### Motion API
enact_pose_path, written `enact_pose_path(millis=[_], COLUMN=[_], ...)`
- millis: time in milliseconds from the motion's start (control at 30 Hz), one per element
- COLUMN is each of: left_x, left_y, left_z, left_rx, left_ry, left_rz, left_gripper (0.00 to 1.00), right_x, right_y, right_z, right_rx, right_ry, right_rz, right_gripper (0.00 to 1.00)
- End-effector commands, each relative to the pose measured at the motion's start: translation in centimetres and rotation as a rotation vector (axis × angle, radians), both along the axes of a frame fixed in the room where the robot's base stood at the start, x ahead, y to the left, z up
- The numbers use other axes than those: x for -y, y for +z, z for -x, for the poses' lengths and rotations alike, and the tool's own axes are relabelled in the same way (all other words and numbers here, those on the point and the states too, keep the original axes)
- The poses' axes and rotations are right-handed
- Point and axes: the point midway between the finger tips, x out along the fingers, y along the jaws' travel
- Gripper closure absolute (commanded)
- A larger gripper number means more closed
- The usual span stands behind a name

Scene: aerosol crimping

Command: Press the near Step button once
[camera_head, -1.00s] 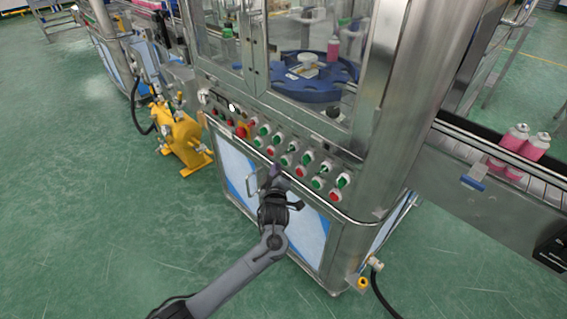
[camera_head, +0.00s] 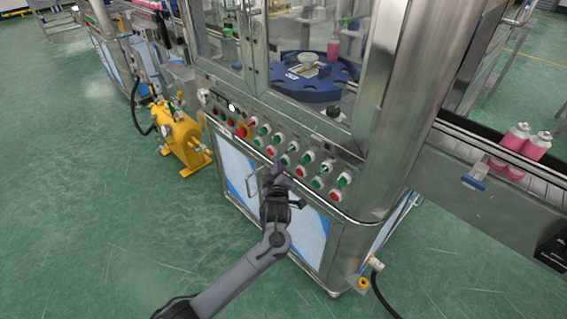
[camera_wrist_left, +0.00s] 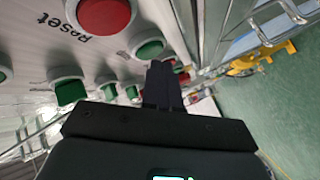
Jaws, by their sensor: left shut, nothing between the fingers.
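The control panel (camera_head: 222,110) on the machine front carries rows of green and red push buttons. Their labels are too small to read in the head view, so I cannot tell which one is Step. My left gripper (camera_head: 277,171) is just below the lower row of buttons, near a red button (camera_head: 270,150). In the left wrist view its fingers (camera_wrist_left: 164,80) are shut and empty. They point along the panel, beside a green button (camera_wrist_left: 149,48). A large red button (camera_wrist_left: 104,14) there has the word "Reset" next to it. My right gripper is not in view.
A door handle (camera_head: 250,186) stands out from the cabinet below the panel. A yellow unit (camera_head: 182,135) stands on the floor at left. A conveyor (camera_head: 475,150) with pink cans (camera_head: 537,147) runs at right. The green floor in front is clear.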

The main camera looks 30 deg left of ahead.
Motion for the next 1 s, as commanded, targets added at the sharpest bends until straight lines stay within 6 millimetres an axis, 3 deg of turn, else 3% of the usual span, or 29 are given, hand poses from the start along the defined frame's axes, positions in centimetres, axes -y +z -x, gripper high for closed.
enact_pose_path(millis=[1000], left_x=[0.17], left_y=[0.03], left_z=[-0.79], left_rx=[0.001], left_ry=[-0.001], left_rz=[0.0], left_gripper=[1.0], right_x=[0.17], right_y=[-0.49], right_z=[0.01], right_rx=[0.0], right_ry=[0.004], right_rz=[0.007], right_gripper=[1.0])
